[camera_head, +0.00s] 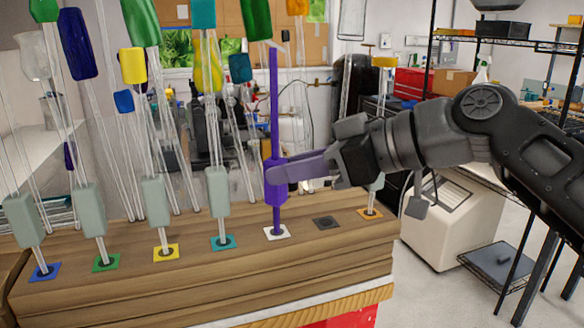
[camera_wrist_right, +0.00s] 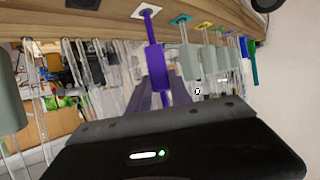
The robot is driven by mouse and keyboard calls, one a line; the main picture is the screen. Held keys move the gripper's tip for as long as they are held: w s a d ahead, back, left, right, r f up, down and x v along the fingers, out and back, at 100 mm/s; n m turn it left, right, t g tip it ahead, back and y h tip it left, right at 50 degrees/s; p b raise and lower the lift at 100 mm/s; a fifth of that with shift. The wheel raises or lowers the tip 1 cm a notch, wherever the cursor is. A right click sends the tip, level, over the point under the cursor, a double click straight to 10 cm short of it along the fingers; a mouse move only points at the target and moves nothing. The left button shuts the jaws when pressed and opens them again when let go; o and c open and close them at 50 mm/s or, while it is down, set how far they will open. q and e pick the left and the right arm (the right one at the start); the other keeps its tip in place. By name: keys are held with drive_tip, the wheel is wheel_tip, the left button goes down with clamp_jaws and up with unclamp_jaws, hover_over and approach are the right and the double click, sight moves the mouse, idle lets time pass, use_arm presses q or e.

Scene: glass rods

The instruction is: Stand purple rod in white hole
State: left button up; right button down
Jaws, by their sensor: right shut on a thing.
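The purple rod (camera_head: 274,120) stands upright, with its lower end at the white-bordered hole (camera_head: 277,233) in the wooden block. Its thicker purple grip (camera_head: 276,185) sits a little above the block. My right gripper (camera_head: 280,172) comes in from the right and is shut on that grip. In the right wrist view the purple rod (camera_wrist_right: 155,60) runs from the gripper to the white square (camera_wrist_right: 147,11). How deep the tip is in the hole is hard to tell. My left gripper is not in view.
The wooden block (camera_head: 200,278) carries other marked holes. Clear rods with grey-green grips stand in the blue, green, yellow, teal and orange (camera_head: 371,213) ones. The dark hole (camera_head: 326,222) right of the white one is empty. More clear rods with coloured tops stand behind.

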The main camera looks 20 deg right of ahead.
drive_tip(key=shift+f, duration=0.15)
drive_tip(key=c, duration=1.1)
unclamp_jaws()
drive_tip(key=v, duration=0.7)
drive_tip(key=shift+s+d, duration=0.25)
drive_tip(key=shift+d, duration=0.05)
